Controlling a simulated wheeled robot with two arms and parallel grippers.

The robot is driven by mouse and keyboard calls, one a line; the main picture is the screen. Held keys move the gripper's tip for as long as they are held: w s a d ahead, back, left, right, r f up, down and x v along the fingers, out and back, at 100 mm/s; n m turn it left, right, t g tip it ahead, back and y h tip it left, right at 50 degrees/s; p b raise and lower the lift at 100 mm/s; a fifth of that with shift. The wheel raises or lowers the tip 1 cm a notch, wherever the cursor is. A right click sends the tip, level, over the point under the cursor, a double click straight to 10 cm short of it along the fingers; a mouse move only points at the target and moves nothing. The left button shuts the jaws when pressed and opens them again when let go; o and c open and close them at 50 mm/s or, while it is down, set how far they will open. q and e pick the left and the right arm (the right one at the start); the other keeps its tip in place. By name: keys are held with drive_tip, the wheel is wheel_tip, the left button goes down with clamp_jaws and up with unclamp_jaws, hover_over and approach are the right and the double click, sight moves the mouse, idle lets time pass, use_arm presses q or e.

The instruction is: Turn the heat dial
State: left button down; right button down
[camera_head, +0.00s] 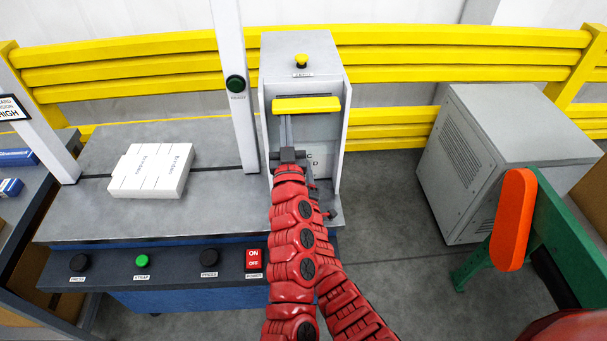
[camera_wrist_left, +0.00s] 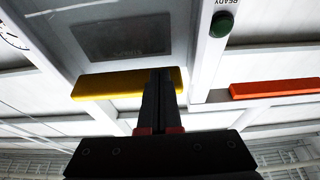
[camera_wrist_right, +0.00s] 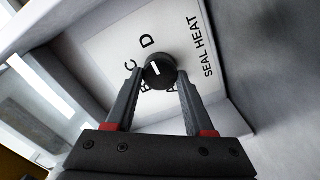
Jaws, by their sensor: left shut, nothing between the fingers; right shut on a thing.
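The heat dial (camera_wrist_right: 160,71) is a round black knob with a white mark, on a white panel lettered A, B, C, D and SEAL HEAT. The white mark lies left of the knob's middle. My right gripper (camera_wrist_right: 160,74) has its fingers on both sides of the knob and is shut on it. In the head view the dial and right gripper are hidden behind my left arm. My left gripper (camera_head: 285,118) is shut and empty, its fingertips at the yellow bar (camera_head: 306,104) of the grey machine; its shut fingers also show in the left wrist view (camera_wrist_left: 161,75).
A grey table (camera_head: 215,210) with a white carton stack (camera_head: 152,170) stands left. Its front has black and green buttons and a red ON/OFF switch (camera_head: 254,259). A grey cabinet (camera_head: 500,150) and a green stand with an orange piece (camera_head: 514,220) are right. Yellow rails run behind.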

drive_tip(key=shift+f, duration=0.15)
drive_tip(key=shift+c, duration=1.4)
unclamp_jaws()
drive_tip(key=shift+s, duration=0.1)
drive_tip(key=s, duration=1.2)
